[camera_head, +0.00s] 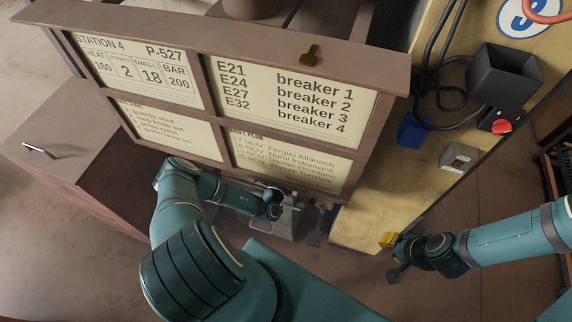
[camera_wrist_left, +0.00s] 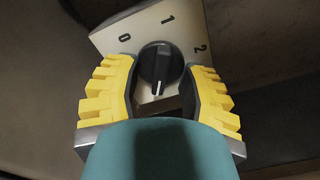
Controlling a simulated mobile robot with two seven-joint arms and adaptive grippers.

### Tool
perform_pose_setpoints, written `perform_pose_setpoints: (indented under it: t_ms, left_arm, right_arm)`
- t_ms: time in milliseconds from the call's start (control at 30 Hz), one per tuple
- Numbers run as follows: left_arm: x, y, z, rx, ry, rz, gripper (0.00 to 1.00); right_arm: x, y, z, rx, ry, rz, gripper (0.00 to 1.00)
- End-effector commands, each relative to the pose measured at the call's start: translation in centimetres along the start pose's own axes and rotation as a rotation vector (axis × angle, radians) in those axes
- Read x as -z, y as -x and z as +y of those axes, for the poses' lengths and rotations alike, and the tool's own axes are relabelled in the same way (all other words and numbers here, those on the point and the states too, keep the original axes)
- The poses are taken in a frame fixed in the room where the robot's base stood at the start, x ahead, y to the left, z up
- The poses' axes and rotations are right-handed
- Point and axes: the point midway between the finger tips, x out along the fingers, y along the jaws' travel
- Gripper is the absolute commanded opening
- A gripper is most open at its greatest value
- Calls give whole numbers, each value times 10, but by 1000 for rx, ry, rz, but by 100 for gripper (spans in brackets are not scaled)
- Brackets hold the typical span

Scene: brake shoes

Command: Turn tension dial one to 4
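The dial (camera_wrist_left: 160,66) is a round black knob with a white line on its face, on an off-white plate (camera_wrist_left: 145,30) marked 0, 1 and 2. The white line points down in the left wrist view, away from the 1. Any further marks are hidden by my gripper. My left gripper (camera_wrist_left: 162,72) has its yellow-backed fingers apart on either side of the dial, with a narrow gap showing at each side. In the head view the left arm reaches below the board, and its fingers are not clear. My right gripper (camera_head: 391,257) is away to the right, its fingers apart and empty.
A brown-framed sign board (camera_head: 215,60) stands over the left arm's work area. To the right, a yellow panel (camera_head: 440,195) carries a black bin (camera_head: 500,80), a red knob (camera_head: 502,126), a blue box (camera_head: 412,131), a grey box (camera_head: 459,157) and loose dark cables.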

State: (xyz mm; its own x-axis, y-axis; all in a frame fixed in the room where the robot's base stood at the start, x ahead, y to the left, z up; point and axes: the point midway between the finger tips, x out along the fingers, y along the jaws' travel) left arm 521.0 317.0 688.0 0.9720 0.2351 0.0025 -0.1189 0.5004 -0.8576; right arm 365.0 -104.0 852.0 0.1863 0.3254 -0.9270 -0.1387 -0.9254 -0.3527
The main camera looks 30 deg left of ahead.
Motion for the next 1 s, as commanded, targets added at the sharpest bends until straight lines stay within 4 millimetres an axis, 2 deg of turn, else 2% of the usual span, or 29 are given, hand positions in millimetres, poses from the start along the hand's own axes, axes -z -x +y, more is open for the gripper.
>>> perform_pose_setpoints:
  t_ms: [167, 267, 700, 833, 1000]
  left_arm:
    - [1, 3, 0, -2, 1, 2, 41]
    - [1, 12, 1, -3, 1, 3, 41]
    - [0, 95, 0, -3, 3, 0, 41]
    - [0, 111, 1, -2, 0, 1, 41]
    - [0, 120, 0, -1, 1, 0, 41]
  right_arm:
    - [0, 0, 0, 0, 0, 0, 24]
    - [0, 0, 0, 0, 0, 0, 24]
    - [0, 0, 0, 0, 0, 0, 24]
    - [0, 0, 0, 0, 0, 0, 24]
    - [0, 0, 0, 0, 0, 0, 24]
